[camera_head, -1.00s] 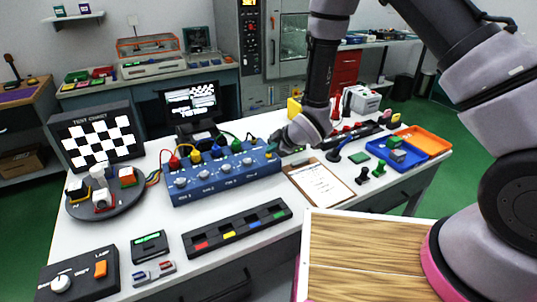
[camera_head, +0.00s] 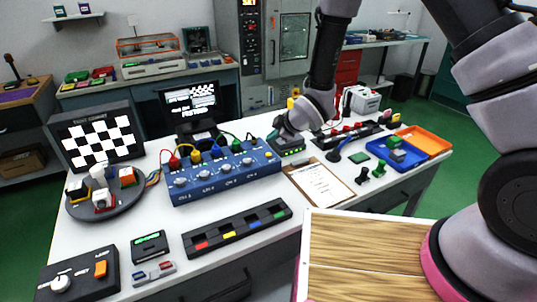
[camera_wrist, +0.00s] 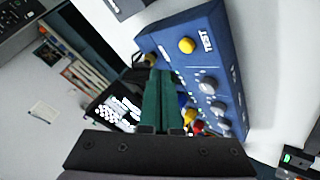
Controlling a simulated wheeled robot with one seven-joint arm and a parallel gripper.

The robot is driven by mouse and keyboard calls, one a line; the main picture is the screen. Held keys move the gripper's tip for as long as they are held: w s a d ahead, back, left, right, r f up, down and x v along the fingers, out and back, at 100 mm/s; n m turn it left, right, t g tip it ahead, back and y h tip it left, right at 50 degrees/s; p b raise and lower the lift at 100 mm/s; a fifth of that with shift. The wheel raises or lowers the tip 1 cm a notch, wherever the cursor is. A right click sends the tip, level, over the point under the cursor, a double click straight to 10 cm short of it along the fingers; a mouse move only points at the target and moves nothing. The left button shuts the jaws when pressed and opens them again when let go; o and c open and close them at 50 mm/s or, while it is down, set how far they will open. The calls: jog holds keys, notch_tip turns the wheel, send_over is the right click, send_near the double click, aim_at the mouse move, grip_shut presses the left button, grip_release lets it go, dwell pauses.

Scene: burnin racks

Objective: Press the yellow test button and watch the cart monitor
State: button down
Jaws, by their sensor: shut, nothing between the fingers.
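The blue test box (camera_head: 225,175) with knobs and coloured terminals stands on the white bench. In the wrist view, its yellow button (camera_wrist: 187,45) marked TEST sits at one end of the box (camera_wrist: 165,38). My gripper (camera_head: 272,136) is shut and empty just above the box's right end in the head view. In the wrist view, my green fingers (camera_wrist: 161,75) are together, a little apart from the button in the picture; I cannot tell their height above it.
A checkerboard chart (camera_head: 97,142) and round turntable (camera_head: 107,200) stand at the left. A clipboard (camera_head: 318,184), blue tray (camera_head: 410,165) and orange tray (camera_head: 425,142) lie to the right. A dark slotted strip (camera_head: 237,229) lies in front of the box.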

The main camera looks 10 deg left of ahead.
jog(key=shift+r, duration=1)
jog(key=w+d+r+m+t+h, duration=0.3)
jog(key=d+r+m, duration=0.8)
jog(key=d+r, duration=1.05)
jog(key=s+d+r+m+g+h, duration=0.2)
jog(key=s+d+r+m, duration=0.45)
jog(key=d+r, duration=0.25)
jog(key=s+d+r+m, duration=0.2)
jog(key=s+d, duration=0.1)
jog(key=s, duration=0.4)
jog(key=s+d+r+m, duration=0.3)
jog(key=s, duration=0.4)
jog(key=shift+s, duration=0.4)
